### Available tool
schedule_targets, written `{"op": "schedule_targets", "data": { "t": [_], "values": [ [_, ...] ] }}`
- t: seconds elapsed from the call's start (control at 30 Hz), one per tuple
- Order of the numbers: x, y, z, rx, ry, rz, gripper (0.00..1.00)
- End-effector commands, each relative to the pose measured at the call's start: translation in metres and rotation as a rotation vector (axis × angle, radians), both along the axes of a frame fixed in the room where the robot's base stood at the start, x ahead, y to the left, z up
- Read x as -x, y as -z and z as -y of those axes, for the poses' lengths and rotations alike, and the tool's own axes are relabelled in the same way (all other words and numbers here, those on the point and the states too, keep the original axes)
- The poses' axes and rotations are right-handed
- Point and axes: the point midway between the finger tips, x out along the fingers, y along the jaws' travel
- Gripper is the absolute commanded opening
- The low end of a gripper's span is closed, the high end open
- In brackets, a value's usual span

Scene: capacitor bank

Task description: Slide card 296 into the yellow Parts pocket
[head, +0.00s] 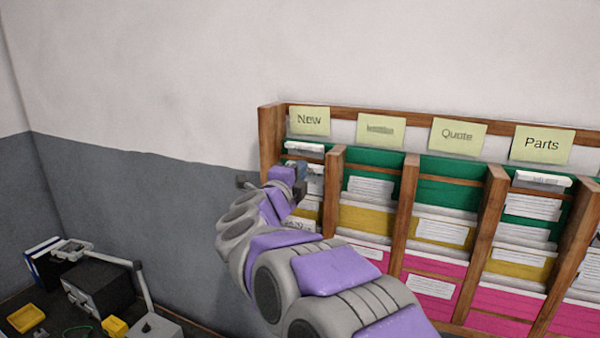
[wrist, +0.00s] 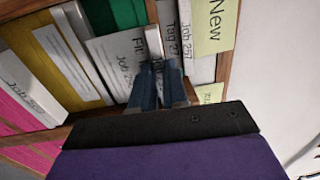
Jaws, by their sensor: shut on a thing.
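My gripper (head: 299,172) reaches into the New column at the left of the wall rack. In the wrist view its blue fingers (wrist: 160,88) are closed around the end of a thin white card (wrist: 153,42). The card's number cannot be read there, so I cannot tell whether it is 296. Neighbouring white cards sit close on both sides, with print such as "Job 257". The yellow Parts pocket (head: 515,271) is in the column under the Parts label (head: 542,143), below the green pocket and above the pink one. A white labelled card shows at its front.
Wooden dividers (head: 403,215) separate the columns, each with green, yellow and pink pockets. A white card (head: 541,179) sticks out at the top of the Parts column. A cluttered dark surface with a black box (head: 100,288) lies at lower left.

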Motion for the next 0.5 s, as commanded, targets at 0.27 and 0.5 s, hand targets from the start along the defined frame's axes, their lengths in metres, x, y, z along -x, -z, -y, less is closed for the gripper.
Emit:
{"op": "schedule_targets", "data": {
  "t": [0.27, 0.5],
  "values": [
    [0.017, -0.001, -0.008, 0.001, -0.001, 0.001, 0.00],
    [0.031, -0.001, -0.012, 0.000, -0.003, -0.002, 0.00]
  ]
}}
